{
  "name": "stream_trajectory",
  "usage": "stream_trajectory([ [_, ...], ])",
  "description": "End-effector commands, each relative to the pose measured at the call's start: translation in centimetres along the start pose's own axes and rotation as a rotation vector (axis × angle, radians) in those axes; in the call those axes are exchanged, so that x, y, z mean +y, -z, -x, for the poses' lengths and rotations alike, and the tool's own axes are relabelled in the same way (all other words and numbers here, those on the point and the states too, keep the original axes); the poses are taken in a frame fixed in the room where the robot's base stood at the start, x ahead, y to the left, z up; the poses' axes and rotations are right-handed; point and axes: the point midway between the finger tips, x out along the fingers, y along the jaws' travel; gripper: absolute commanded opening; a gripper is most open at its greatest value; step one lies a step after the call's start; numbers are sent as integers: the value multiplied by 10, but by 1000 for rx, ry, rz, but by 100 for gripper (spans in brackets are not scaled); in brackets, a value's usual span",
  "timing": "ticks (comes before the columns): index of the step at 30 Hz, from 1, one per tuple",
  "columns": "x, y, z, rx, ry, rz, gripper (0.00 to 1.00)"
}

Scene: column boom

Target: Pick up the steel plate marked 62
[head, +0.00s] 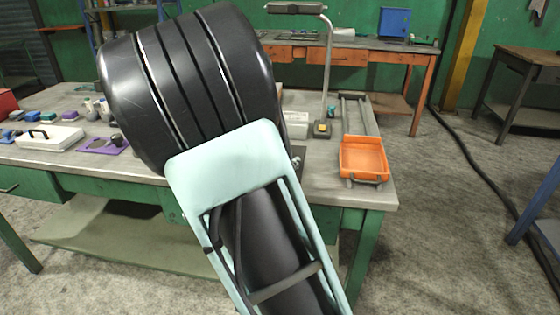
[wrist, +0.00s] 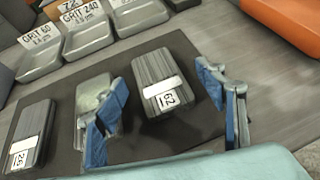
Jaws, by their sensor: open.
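In the wrist view the steel plate marked 62 (wrist: 153,68) is a dark grey ribbed block with a white band, lying on a dark mat (wrist: 190,132). My gripper (wrist: 160,85) is open, with its blue-padded fingers apart, one toward each side of the plate. I cannot tell how far above the mat the fingertips are. Another ribbed plate (wrist: 34,125) with a white label that looks like 25 lies at the left. A paler block (wrist: 97,88) is partly hidden behind the left finger. In the head view my arm hides the gripper and the plates.
Grey trays labelled GRIT 60 (wrist: 40,60) and GRIT 240 (wrist: 88,38) stand beyond the mat. An orange tray (head: 364,158) sits at the right end of the workbench (head: 325,185). A lamp (head: 327,70) stands behind. A white case (head: 48,138) lies at the left.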

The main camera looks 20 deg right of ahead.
Motion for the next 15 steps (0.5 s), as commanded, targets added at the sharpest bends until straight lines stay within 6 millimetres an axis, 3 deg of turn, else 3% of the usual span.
stream_trajectory([
  [1, 1, 0, 0, 0, -2, 0, 65],
  [15, 1, 0, 1, 0, -2, 0, 13],
])
